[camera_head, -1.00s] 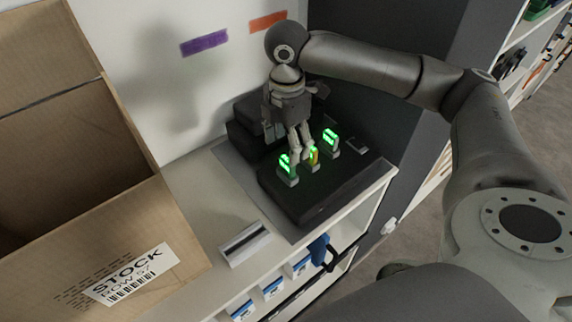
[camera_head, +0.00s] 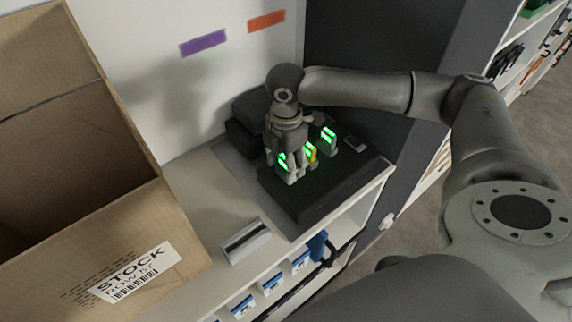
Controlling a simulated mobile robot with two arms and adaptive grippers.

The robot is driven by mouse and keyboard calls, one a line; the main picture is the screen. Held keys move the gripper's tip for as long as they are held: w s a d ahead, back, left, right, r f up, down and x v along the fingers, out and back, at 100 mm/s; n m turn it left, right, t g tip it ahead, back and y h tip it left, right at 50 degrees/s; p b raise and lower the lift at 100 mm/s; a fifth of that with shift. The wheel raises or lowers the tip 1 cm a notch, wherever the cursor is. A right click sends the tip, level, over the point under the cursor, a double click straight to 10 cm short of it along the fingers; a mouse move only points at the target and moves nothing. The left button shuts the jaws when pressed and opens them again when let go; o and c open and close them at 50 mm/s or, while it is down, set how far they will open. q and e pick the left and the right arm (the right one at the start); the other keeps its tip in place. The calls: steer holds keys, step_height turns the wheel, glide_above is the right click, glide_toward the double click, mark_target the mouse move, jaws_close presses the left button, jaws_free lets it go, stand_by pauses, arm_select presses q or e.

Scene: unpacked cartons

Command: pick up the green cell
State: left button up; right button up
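Several small cells with lit faces stand in a black charger block on the white counter. The left green cell (camera_head: 282,162) is partly covered by my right gripper. A middle cell (camera_head: 312,154) glows green and yellow-orange, and another green cell (camera_head: 328,137) stands at the right. My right gripper (camera_head: 291,168) points down with its fingertips at the left green cell, between it and the middle cell in the picture. I cannot tell whether the fingers touch or close on the cell. My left gripper is out of view.
The charger block (camera_head: 318,193) sits on a dark mat near the counter's front edge. A small grey and white box (camera_head: 245,242) lies in front of it. An open cardboard carton (camera_head: 80,230) fills the left. The wall is close behind.

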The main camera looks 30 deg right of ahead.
steer(key=c, duration=0.9)
steer(key=shift+r, duration=0.1)
steer(key=shift+w+r, duration=0.1)
steer(key=shift+r, duration=0.4)
steer(key=s+a+r, duration=0.3)
steer(key=r, duration=0.1)
steer(key=s+a+r+b, duration=0.1)
steer(key=s+a+r, duration=0.2)
steer(key=s+r, duration=0.1)
steer(key=s+a+r+b, duration=0.1)
steer(key=s+a+r, duration=0.2)
steer(key=r, duration=0.1)
steer(key=shift+s+a, duration=0.25)
steer(key=shift+f, duration=0.1)
